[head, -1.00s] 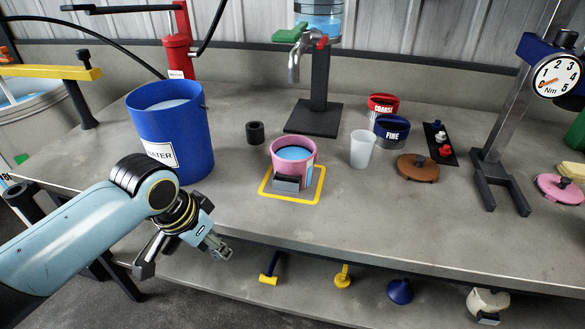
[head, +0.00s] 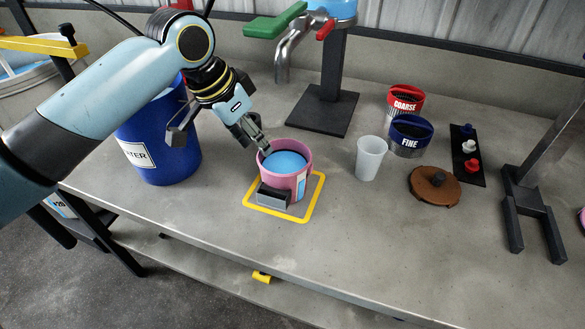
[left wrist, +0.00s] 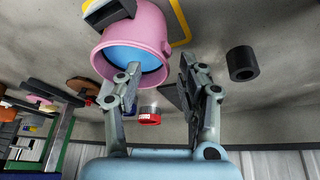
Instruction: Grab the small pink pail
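The small pink pail (head: 287,181), with blue inside and a grey block-like handle on its front, stands upright within a yellow square outline (head: 316,200) on the bench. My left gripper (head: 221,142) is open and empty, with one finger by the pail's far left rim and the other farther left, in front of the blue bucket. In the left wrist view the pail (left wrist: 142,28) is at the upper left. One finger of the gripper (left wrist: 160,76) overlaps its rim there; I cannot tell whether they touch. My right gripper is not in view.
The large blue bucket (head: 163,165) stands left of the pail. A translucent cup (head: 370,158) and a brown lid (head: 434,187) are to the right. A tap stand (head: 322,110) is behind. The bench front is clear.

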